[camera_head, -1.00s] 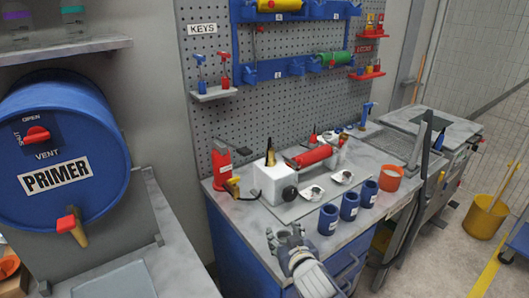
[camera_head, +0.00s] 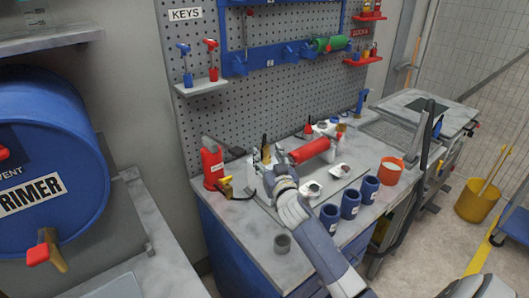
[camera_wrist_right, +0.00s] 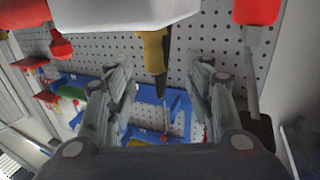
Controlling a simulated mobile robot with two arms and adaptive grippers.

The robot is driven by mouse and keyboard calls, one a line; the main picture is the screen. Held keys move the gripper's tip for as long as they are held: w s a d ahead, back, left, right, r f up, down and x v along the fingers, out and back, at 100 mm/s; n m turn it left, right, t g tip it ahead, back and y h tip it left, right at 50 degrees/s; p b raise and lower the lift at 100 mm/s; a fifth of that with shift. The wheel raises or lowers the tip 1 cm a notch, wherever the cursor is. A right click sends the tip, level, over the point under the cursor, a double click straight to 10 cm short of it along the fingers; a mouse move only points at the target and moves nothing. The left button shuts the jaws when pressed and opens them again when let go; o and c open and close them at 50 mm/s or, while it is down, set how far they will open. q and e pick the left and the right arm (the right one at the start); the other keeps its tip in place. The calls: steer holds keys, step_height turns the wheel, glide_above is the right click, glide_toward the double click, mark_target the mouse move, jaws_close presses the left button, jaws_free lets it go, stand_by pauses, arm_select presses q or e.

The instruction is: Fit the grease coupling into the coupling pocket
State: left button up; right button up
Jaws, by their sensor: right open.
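A brass-coloured fitting with a dark tip, which I take for the grease coupling (camera_wrist_right: 154,55), stands upright on a white block (camera_wrist_right: 125,12). The right wrist view shows both upside down. My right gripper (camera_head: 269,160) is open at the block, its hand and forearm hiding most of it in the head view. In the right wrist view the fitting lies between the spread fingers of my right gripper (camera_wrist_right: 162,75), with gaps on both sides. I cannot pick out the coupling pocket for sure. My left gripper is not in view.
A red cylinder (camera_head: 311,150) lies right of the hand. A red bottle (camera_head: 212,168) and a yellow-black piece with a cable stand left. Several blue cups (camera_head: 350,204) and an orange tub (camera_head: 390,170) stand right.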

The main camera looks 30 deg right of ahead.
mark_target(266, 149)
steer(key=shift+w+d, duration=0.1)
steer(key=shift+w, duration=0.15)
steer(key=shift+w+d+r+p, duration=0.15)
steer(key=shift+w+d+p, duration=0.1)
steer(key=shift+w+p, duration=0.15)
steer(key=shift+w+d+r+p, duration=0.2)
steer(key=shift+w+p, duration=0.1)
steer(key=shift+w, duration=0.15)
steer(key=shift+f+x, duration=0.2)
steer(key=shift+x, duration=0.8)
steer(key=shift+w+d+f, duration=0.1)
steer(key=shift+w+d, duration=0.1)
steer(key=shift+w, duration=0.25)
steer(key=shift+s, duration=0.1)
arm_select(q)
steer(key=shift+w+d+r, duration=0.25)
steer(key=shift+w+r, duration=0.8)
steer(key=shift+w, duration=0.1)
arm_select(e)
jaws_close()
